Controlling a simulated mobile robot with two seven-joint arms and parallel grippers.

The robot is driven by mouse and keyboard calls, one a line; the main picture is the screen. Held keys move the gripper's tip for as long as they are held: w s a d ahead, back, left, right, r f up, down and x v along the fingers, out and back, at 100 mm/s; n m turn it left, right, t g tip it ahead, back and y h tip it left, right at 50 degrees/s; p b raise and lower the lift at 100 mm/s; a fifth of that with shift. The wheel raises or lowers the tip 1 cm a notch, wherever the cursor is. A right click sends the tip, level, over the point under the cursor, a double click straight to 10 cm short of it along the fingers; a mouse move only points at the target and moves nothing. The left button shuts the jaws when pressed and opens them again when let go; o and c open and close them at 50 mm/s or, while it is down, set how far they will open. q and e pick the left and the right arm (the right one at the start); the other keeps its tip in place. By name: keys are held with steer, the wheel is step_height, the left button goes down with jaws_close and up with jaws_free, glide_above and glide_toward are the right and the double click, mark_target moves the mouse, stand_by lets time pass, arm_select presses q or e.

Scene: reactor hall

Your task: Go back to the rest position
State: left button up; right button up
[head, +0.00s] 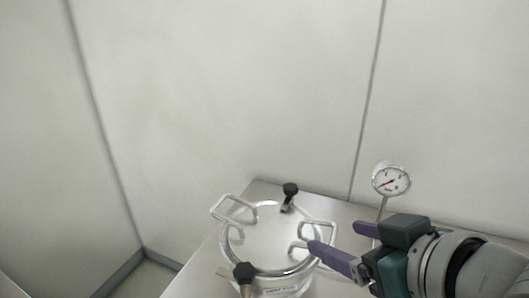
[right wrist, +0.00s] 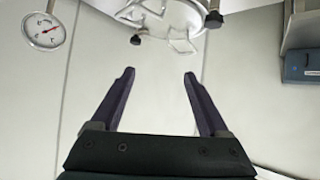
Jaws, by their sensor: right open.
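My right gripper (head: 338,237) comes in from the lower right of the head view, with dark purple fingers. It is open, and the right wrist view shows nothing between its fingertips (right wrist: 159,73). In the head view one fingertip overlaps the right side of a round steel vessel (head: 268,236). The right wrist view shows the vessel (right wrist: 170,15) beyond the fingertips at the top, with the fingers apart from it. My left gripper is in neither view.
The vessel has wire handles and black clamp knobs (head: 290,189) and stands on a steel table (head: 205,262). A pressure gauge (head: 391,179) on a thin stem rises behind my right gripper. Pale wall panels (head: 230,90) stand behind. A blue box (right wrist: 303,67) shows at the right wrist view's right edge.

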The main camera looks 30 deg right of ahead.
steer(key=shift+s+r, duration=0.1)
steer(key=shift+r, duration=0.1)
stand_by(0.4)
steer(key=s+a+f+n+g+y, duration=0.1)
steer(key=s+a+g, duration=0.15)
steer(key=s, duration=0.35)
steer(key=s+a+n+g, duration=0.1)
steer(key=s+a+g, duration=0.1)
steer(key=s+g, duration=0.3)
steer(key=w+p+v, duration=0.2)
steer(key=p+v, duration=0.9)
steer(key=w+r+p+v, duration=0.1)
steer(key=w+p+v, duration=0.2)
steer(key=p+v, duration=0.7)
steer(key=shift+s+r+n+p, duration=0.15)
steer(key=shift+r+n+p, duration=0.15)
steer(key=shift+r+p, duration=0.5)
steer(key=shift+a+f, duration=0.1)
steer(key=shift+f, duration=0.05)
